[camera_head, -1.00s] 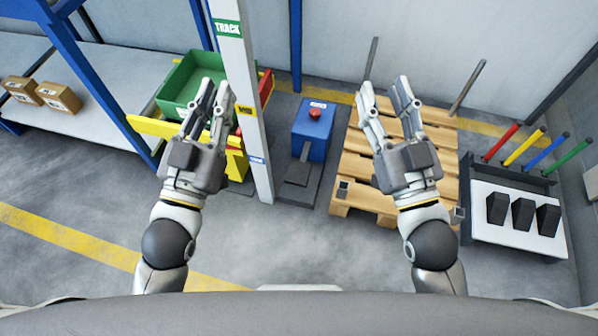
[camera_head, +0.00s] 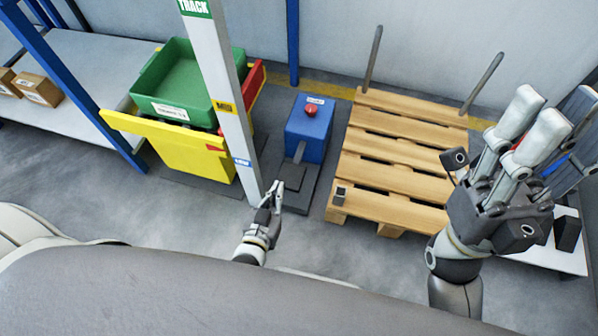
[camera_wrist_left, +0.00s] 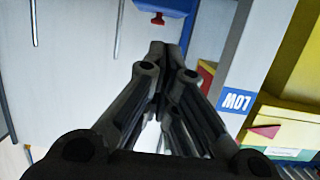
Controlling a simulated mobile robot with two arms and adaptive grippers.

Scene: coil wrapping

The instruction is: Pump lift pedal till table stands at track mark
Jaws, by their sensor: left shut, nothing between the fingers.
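The yellow lift table (camera_head: 165,140) carries a green bin (camera_head: 172,85) at the left. Its small red pointer (camera_head: 215,148) is near the blue LOW label (camera_head: 241,162) on the grey post (camera_head: 222,70), well below the green TRACK label (camera_head: 195,8). The dark pedal (camera_head: 293,177) lies in front of the blue pump box (camera_head: 309,130). My left gripper (camera_head: 274,191) is shut and empty, low beside the pedal's left; I cannot tell whether it touches. In the left wrist view its fingers (camera_wrist_left: 165,55) point toward the blue box. My right gripper (camera_head: 535,125) is raised at the right; its opening is unclear.
A wooden pallet (camera_head: 395,165) with upright dark posts stands right of the pump box. A shelf with cardboard boxes (camera_head: 36,89) is at the far left. A rack (camera_head: 555,255) is partly hidden behind my right arm. Grey floor is clear in front.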

